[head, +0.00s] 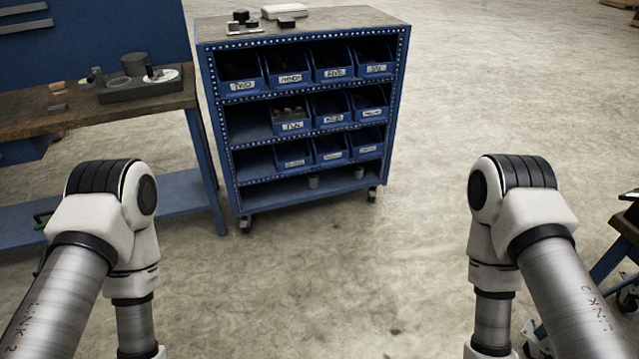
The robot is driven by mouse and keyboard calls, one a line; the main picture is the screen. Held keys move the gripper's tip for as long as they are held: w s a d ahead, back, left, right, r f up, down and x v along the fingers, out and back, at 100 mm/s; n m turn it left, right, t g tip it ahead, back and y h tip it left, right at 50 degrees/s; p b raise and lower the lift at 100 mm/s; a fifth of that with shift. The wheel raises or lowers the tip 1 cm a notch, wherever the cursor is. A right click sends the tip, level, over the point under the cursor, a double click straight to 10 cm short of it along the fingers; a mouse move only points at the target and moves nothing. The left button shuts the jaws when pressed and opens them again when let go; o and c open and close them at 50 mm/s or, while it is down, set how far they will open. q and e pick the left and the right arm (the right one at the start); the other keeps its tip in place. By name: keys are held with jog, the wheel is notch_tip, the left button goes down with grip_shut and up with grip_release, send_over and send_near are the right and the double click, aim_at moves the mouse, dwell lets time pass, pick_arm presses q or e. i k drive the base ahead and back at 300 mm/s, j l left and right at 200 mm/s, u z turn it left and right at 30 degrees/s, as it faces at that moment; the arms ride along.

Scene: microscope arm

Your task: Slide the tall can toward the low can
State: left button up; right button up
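Two small grey cans stand apart on the open bottom shelf (270,190) of the blue cabinet. One can (313,181) is near the shelf's middle, and the other can (359,173) is further right. They are too small here to tell surely which is the tall can and which the low one. My two arms come in from the left and right, bent downward in front of the cabinet. Both grippers are below the picture's edge and hidden, well away from the cans.
The wheeled cabinet (232,150) holds rows of blue labelled bins above the bottom shelf. Dark round pieces (240,17) and a pale box (285,11) lie on top. A workbench (50,115) stands at left. Another blue-framed stand (620,250) is at right. The floor between is clear.

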aim_at(313, 177)
jog(key=i+l, duration=0.15)
jog(key=i, duration=0.3)
jog(key=i+l+u, duration=0.1)
jog(key=i, duration=0.4)
jog(key=i+j+u, duration=0.1)
jog(key=i+j, duration=0.25)
jog(key=i, duration=0.15)
jog(key=i+j, duration=0.3)
jog(key=i, duration=0.2)
jog(key=i+j+u, duration=0.15)
jog(key=i+j, duration=0.15)
jog(key=i, duration=0.2)
jog(key=i+j+u, duration=0.1)
jog(key=i+j, duration=0.15)
jog(key=i, duration=0.25)
